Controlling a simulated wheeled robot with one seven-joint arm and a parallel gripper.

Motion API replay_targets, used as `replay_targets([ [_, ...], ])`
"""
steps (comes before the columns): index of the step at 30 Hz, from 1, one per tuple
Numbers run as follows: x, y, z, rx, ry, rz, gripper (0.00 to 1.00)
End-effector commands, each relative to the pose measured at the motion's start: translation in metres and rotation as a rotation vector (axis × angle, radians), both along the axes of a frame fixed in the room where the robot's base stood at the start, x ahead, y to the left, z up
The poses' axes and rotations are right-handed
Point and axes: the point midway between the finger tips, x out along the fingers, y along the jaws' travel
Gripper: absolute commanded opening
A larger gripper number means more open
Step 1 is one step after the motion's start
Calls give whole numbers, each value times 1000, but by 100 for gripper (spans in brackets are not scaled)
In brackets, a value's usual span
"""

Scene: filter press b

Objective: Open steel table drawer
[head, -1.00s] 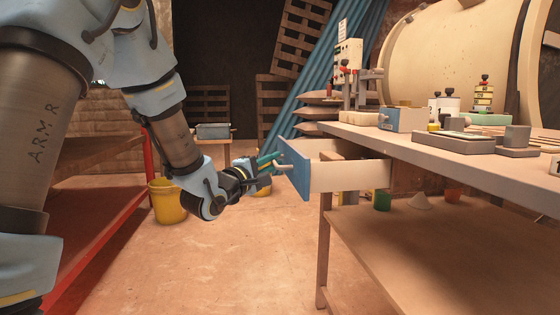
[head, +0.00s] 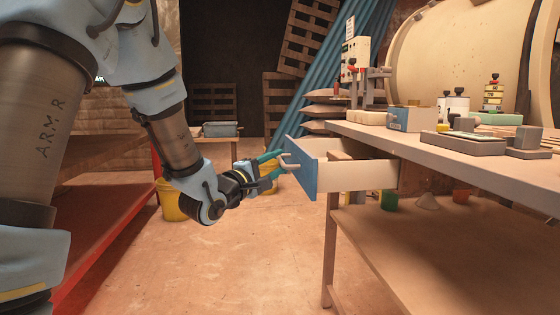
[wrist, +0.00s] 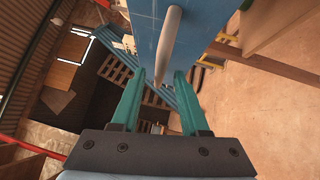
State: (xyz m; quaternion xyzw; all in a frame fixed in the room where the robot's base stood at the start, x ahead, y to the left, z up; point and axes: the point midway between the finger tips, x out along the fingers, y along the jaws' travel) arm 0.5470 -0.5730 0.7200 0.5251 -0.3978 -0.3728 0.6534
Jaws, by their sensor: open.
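The drawer (head: 355,176) with a blue front stands pulled out from under the steel table (head: 455,158), its pale side wall showing. It also shows in the wrist view as a blue panel (wrist: 200,25). A light grey bar handle (head: 290,162) sticks out from the front; in the wrist view the handle (wrist: 168,40) runs toward the space between the fingertips. My gripper (head: 279,163) has teal fingers and is at the handle. In the wrist view the gripper (wrist: 160,82) is open, with a gap between its fingers. Whether a finger touches the handle I cannot tell.
A blue box (head: 412,119), bottles (head: 453,107) and a grey block (head: 475,143) stand on the tabletop. The lower shelf (head: 430,240) holds small containers. A red-edged bench (head: 100,220) is at left, with a yellow bucket (head: 172,200) near it. The floor between is clear.

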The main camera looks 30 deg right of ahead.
Motion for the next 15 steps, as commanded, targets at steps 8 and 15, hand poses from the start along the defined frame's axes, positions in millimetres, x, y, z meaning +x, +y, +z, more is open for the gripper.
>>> replay_targets([
  [8,-22,52,-6,2,3,5,45],
  [15,-33,76,-10,1,-1,2,45],
])
